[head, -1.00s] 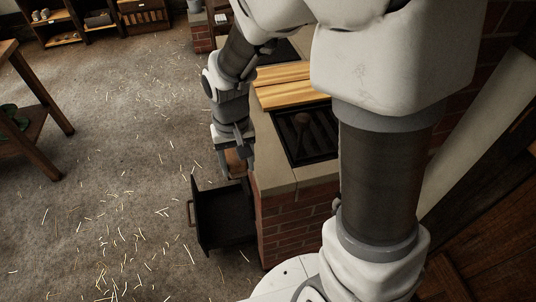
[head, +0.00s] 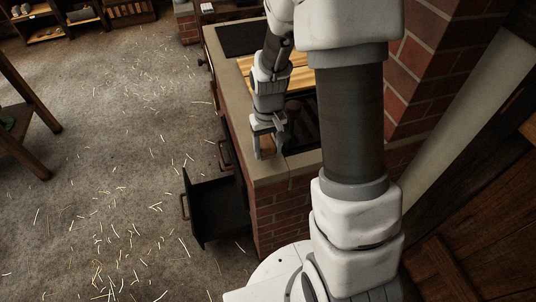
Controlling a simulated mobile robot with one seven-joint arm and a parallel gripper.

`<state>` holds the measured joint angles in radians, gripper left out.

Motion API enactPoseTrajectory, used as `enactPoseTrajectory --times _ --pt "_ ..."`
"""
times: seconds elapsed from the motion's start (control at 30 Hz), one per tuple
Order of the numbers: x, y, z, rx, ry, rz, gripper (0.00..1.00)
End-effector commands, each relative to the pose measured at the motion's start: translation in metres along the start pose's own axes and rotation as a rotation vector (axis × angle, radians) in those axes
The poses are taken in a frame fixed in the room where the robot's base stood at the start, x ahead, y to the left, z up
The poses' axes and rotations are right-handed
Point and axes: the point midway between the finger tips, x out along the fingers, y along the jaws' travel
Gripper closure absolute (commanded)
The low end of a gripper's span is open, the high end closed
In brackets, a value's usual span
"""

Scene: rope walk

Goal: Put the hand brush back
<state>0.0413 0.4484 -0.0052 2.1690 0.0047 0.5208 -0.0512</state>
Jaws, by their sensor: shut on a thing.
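My gripper (head: 266,148) points down over the near left part of the brick counter's top. It is shut on a small brown thing, likely the hand brush (head: 267,151), which shows only in part between the fingers. I cannot tell whether it touches the counter top. An open black drawer (head: 214,208) juts out to the left from the counter front, below and to the left of my gripper. I see nothing clearly inside it.
The brick counter (head: 285,208) has a pale stone rim, a striped wooden board (head: 298,78) and a dark plate (head: 238,40) on top. A dark grate is partly hidden behind my arm. A wooden table (head: 28,115) stands left. Straw litters the open floor (head: 120,180).

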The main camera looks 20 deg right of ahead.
Motion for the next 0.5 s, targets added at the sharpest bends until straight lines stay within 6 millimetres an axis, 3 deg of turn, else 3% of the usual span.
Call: enactPoseTrajectory --times 0.2,0.5 --pt "0.029 -0.001 0.001 0.000 -0.003 0.000 1.00" --pt "0.031 -0.001 0.001 0.000 -0.001 0.000 1.00"
